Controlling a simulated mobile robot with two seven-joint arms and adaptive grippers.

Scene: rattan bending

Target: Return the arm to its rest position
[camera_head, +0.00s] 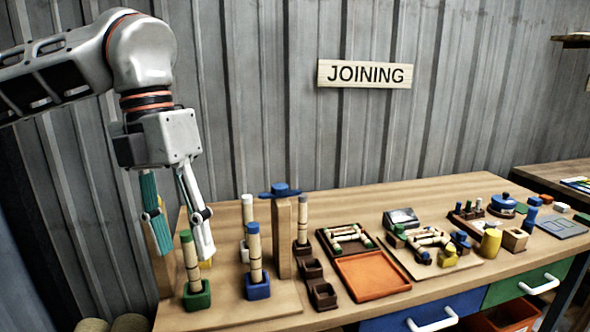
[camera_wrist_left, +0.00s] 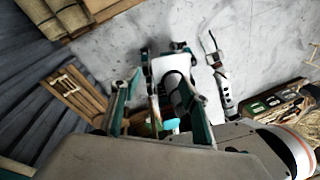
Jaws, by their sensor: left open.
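My left arm comes in from the upper left of the head view, with a white and black wrist. My left gripper (camera_head: 181,250) points down, with its two fingers spread apart and nothing between them that I can see it holding. It hangs at the left end of the wooden workbench (camera_head: 228,222), close to a green-topped rattan rod (camera_head: 190,256) standing upright in a green base. I cannot tell whether the gripper touches it. In the left wrist view, the spread fingers (camera_wrist_left: 155,85) show over the grey floor. My right gripper is not identifiable.
Near the gripper stand a rod in a blue base (camera_head: 257,287), another pale rod, and a wooden post with a blue knob (camera_head: 280,189). An orange tray (camera_head: 372,276) and several small parts lie rightward. A corrugated wall with a JOINING sign (camera_head: 365,74) stands behind.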

